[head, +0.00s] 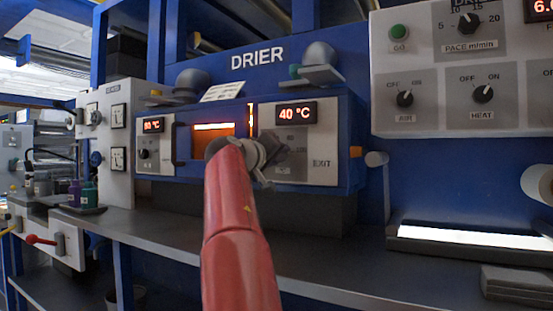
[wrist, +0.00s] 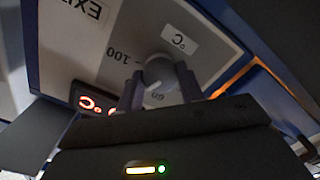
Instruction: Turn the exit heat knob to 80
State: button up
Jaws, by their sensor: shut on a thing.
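The exit heat knob (wrist: 160,72) is a round grey dial, seen upside down in the wrist view on the light grey exit panel (wrist: 100,40). The numbers 100 and 60 show beside it. My gripper (wrist: 160,85) is shut on the knob, with one dark finger on each side. In the head view my gripper (head: 284,150) reaches the exit panel (head: 322,150) and hides the knob. The orange exit display (head: 296,114) reads 40 °C. It is partly covered in the wrist view (wrist: 95,98).
Left of the exit panel is the drier's glowing window (head: 213,138) with a dark handle. Another knob and display panel (head: 153,148) stands further left. A grey shelf (head: 330,250) runs below.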

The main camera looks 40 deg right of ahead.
jog(key=shift+f+m, duration=0.1)
jog(key=shift+m, duration=0.4)
jog(key=o, duration=1)
jog(key=b+v, duration=0.3)
jog(key=v, duration=0.4)
jog(key=shift+a, duration=0.35)
jog(key=shift+s, duration=0.15)
